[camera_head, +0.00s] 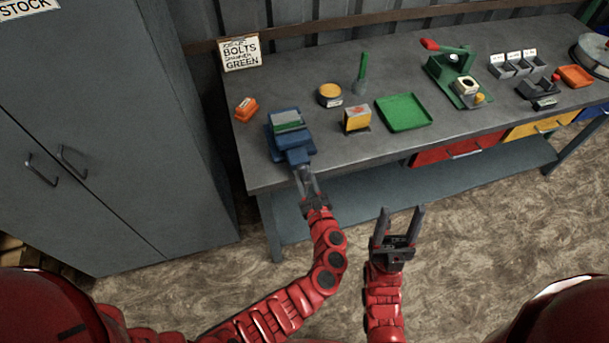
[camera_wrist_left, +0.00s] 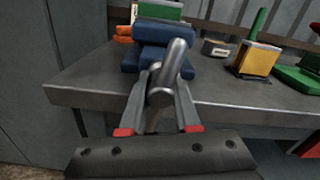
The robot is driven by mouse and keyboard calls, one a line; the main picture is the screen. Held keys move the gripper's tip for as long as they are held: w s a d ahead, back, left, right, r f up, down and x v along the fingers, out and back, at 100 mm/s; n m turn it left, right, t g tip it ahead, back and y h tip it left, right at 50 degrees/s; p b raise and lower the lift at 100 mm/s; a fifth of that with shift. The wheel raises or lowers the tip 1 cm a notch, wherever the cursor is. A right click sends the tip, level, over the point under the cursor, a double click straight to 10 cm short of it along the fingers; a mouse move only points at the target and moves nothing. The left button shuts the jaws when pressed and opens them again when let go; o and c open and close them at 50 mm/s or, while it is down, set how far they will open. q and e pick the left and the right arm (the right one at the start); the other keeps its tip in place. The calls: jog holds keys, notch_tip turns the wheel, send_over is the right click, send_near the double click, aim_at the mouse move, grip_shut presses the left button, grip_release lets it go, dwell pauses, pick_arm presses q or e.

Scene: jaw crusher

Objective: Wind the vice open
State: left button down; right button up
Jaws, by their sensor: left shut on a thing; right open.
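The blue vice (camera_head: 291,145) sits at the left front edge of the bench, with a green and pale block (camera_head: 287,121) at its jaws. In the left wrist view the vice (camera_wrist_left: 155,58) is straight ahead, with its grey metal handle (camera_wrist_left: 169,70) pointing toward me. My left gripper (camera_head: 308,182) is at the front of the vice, its fingers shut on the handle. In the left wrist view the left gripper's fingers (camera_wrist_left: 158,110) lie on either side of the handle. My right gripper (camera_head: 402,222) is open and empty, over the floor in front of the bench.
On the bench (camera_head: 232,158) are an orange item (camera_head: 246,108), a round yellow-topped tin (camera_head: 330,95), a yellow box (camera_head: 356,119), a green tray (camera_head: 404,112) and a green press (camera_head: 452,70). A grey cabinet (camera_head: 100,130) stands left. Floor in front is clear.

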pick_arm(q)
jog(key=shift+f+n+b, duration=0.15)
jog(key=shift+n+b, duration=0.35)
jog(key=shift+b, duration=0.3)
jog(key=n+b, duration=0.3)
jog(key=b, duration=0.2)
jog(key=n+b, duration=0.4)
jog(key=b, duration=0.1)
jog(key=shift+d+f+n, duration=0.15)
jog(key=shift+n, duration=0.15)
jog(key=n+b, duration=0.2)
jog(key=b, duration=0.2)
jog(key=n+b, duration=0.3)
jog(key=b, duration=0.1)
jog(key=n+b, duration=0.3)
jog(key=b, duration=0.1)
jog(key=shift+d+r+b, duration=0.1)
jog(key=shift+r+b, duration=0.2)
jog(key=shift+r, duration=0.1)
jog(key=shift+n+b, duration=0.8)
jog(key=shift+r, duration=0.25)
jog(key=c, duration=0.7)
grip_release()
